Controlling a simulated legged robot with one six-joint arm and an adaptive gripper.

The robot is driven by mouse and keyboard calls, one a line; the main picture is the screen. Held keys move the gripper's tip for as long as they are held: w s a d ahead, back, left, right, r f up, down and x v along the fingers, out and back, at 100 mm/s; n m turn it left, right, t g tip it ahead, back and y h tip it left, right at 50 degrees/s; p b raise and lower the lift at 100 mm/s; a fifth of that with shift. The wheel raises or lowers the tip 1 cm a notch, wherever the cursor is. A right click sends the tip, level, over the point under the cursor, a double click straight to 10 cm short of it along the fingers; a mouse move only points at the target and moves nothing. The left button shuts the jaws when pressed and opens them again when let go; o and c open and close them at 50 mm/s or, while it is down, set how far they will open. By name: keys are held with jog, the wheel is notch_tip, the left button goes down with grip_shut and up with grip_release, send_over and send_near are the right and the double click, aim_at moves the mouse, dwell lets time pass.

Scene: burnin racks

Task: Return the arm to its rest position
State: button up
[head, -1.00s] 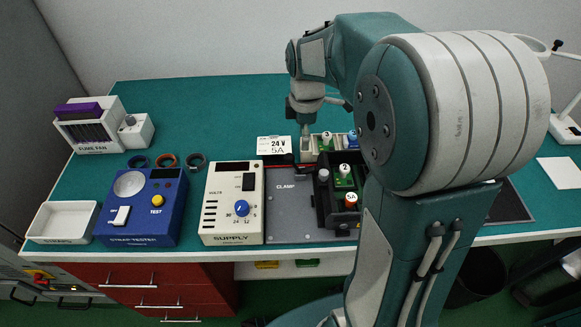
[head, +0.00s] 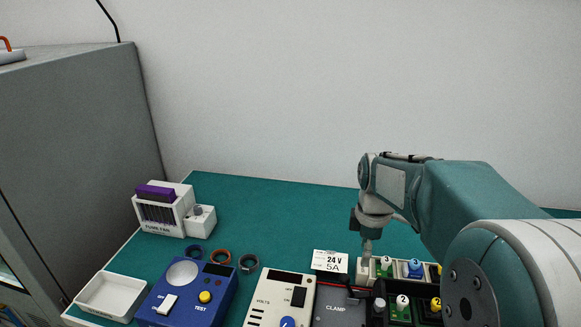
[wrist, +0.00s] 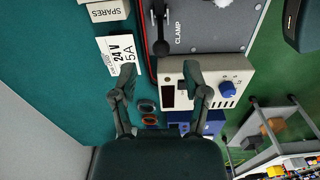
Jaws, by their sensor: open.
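My arm, teal and white, rises at the right of the head view and bends over the back of the bench. My gripper (wrist: 160,88) shows in the wrist view with its two dark fingers spread apart and nothing between them. In the head view my gripper (head: 366,248) hangs down above the bench near the white 24 V 5A card (head: 331,261), with its fingertips hard to make out. In the wrist view the cream supply unit (wrist: 232,80) and the card (wrist: 117,55) lie below the fingers.
The teal bench (head: 265,205) carries a blue strap tester (head: 180,300), a white tray (head: 110,293), a fuse rack (head: 160,208), several rings (head: 220,257) and a clamp plate (head: 335,315). A tall grey cabinet (head: 80,140) stands at the left. Numbered blocks (head: 402,308) sit beside my arm.

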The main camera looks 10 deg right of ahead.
jog(key=s+a+r+m+t, duration=0.2)
jog(key=s+a+m, duration=0.1)
jog(key=s+m, duration=0.4)
jog(key=s+a+r+m+t, duration=0.3)
jog(key=s+m, duration=0.4)
jog(key=s, duration=0.4)
jog(key=shift+s+a+t, duration=0.25)
jog(key=shift+s+t, duration=0.05)
jog(key=shift+r, duration=0.1)
jog(key=shift+o, duration=0.9)
jog(key=n+g, duration=0.5)
jog(key=n, duration=0.2)
send_near(345, 275)
jog(key=f, duration=1)
jog(key=shift+w+f, duration=0.3)
